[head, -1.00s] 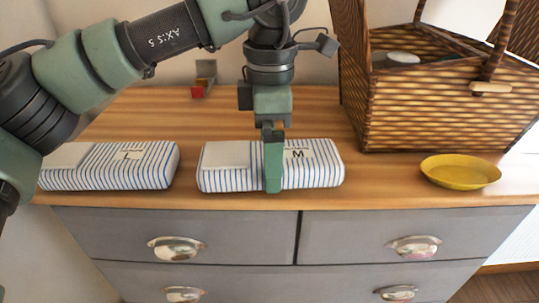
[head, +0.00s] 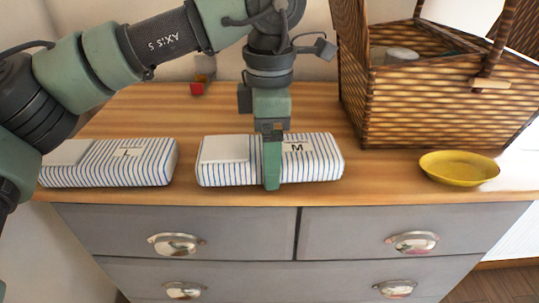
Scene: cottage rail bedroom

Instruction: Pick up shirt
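A folded white shirt with blue stripes, labelled M (head: 322,160), lies flat near the front of the wooden dresser top. A similar striped shirt labelled L (head: 108,163) lies to its left. My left gripper (head: 271,165) points straight down over the middle of the M shirt. One green finger shows in front of the shirt, its tip near the shirt's lower front edge. The other finger is hidden, so I cannot tell whether the shirt is gripped. The M shirt rests on the dresser top. My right gripper is out of view.
An open wicker basket (head: 440,115) stands to the right, with items inside. A yellow dish (head: 458,169) sits in front of it. A small red block (head: 197,89) and a grey object (head: 205,68) are at the back. The wood (head: 130,115) behind the shirts is clear.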

